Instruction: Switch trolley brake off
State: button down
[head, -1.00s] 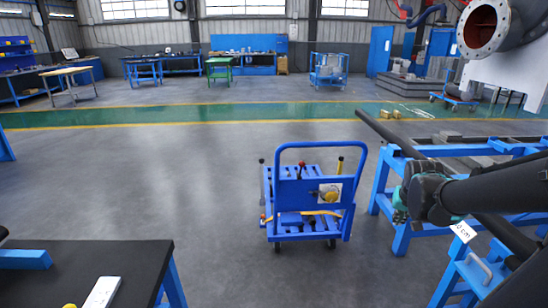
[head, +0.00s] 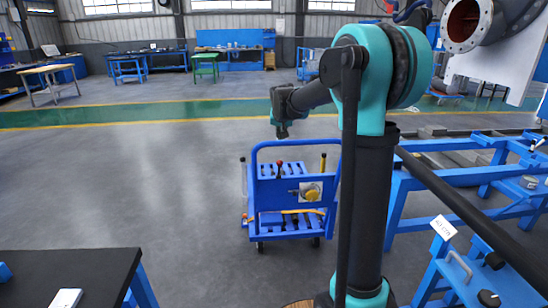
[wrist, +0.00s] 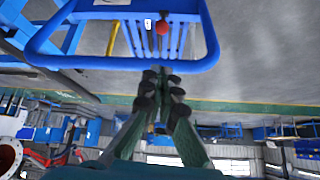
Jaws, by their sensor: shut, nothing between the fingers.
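A blue trolley (head: 266,194) with a looped push handle stands on the grey floor, mid-picture in the head view. A red-knobbed lever (head: 279,163) stands upright on it, and a yellow knob (head: 312,192) sits on a pale plate on its panel. I cannot tell which works the brake. The trolley also shows in the wrist view (wrist: 204,40), at the top, with the red knob (wrist: 162,27). My gripper (head: 282,134) is above the handle in the head picture, pointing down, apart from the red knob. In the wrist view my gripper (wrist: 162,78) is shut and empty.
A blue steel frame (head: 400,205) bearing a long dark bar stands right of the trolley. A black-topped table (head: 90,268) is at the lower left. The floor left of and behind the trolley is clear. A yellow-topped post (head: 323,162) rises at the trolley's right.

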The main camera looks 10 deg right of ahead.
jog(key=x, duration=2)
jog(key=shift+d, duration=0.1)
jog(key=shift+s+f, duration=0.1)
